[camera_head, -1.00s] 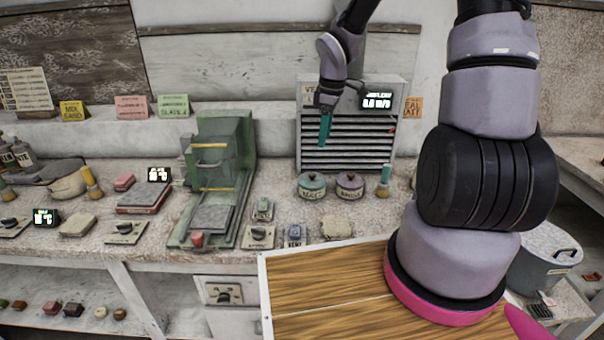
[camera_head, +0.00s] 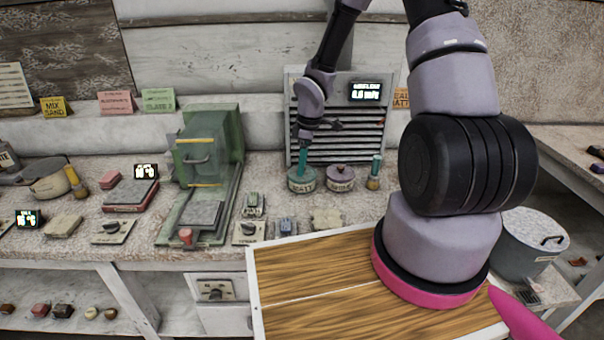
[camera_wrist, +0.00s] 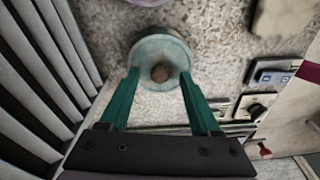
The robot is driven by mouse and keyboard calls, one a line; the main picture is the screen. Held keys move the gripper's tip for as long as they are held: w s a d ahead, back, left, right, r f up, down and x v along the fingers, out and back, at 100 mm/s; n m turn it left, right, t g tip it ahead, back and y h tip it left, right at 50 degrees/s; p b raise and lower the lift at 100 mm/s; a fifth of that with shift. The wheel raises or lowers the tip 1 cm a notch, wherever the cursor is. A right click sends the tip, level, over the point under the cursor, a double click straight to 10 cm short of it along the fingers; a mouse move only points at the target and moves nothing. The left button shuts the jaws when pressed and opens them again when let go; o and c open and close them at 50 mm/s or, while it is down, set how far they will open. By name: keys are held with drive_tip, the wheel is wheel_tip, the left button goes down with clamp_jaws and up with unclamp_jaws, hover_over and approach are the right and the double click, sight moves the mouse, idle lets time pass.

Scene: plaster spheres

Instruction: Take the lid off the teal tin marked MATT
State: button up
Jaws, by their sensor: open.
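The teal tin marked MATT (camera_head: 302,184) stands upright on the speckled bench, in front of the louvred vent. Its lid is on, with a round brown knob (camera_wrist: 160,73) on top that shows in the wrist view. My gripper (camera_head: 303,163) is directly above the tin, pointing down. In the wrist view its teal fingers (camera_wrist: 157,88) are open, one on each side of the lid (camera_wrist: 150,55). The knob lies between them, with gaps to both. I cannot tell whether the fingertips touch the lid.
A purple tin (camera_head: 340,178) stands close to the right of the teal one, with a brush holder (camera_head: 374,175) beyond it. The louvred vent (camera_head: 335,140) rises close behind. A green machine (camera_head: 208,165) is to the left, and small switch boxes (camera_head: 249,231) are in front.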

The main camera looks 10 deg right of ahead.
drive_tip(key=shift+f, duration=0.4)
clamp_jaws()
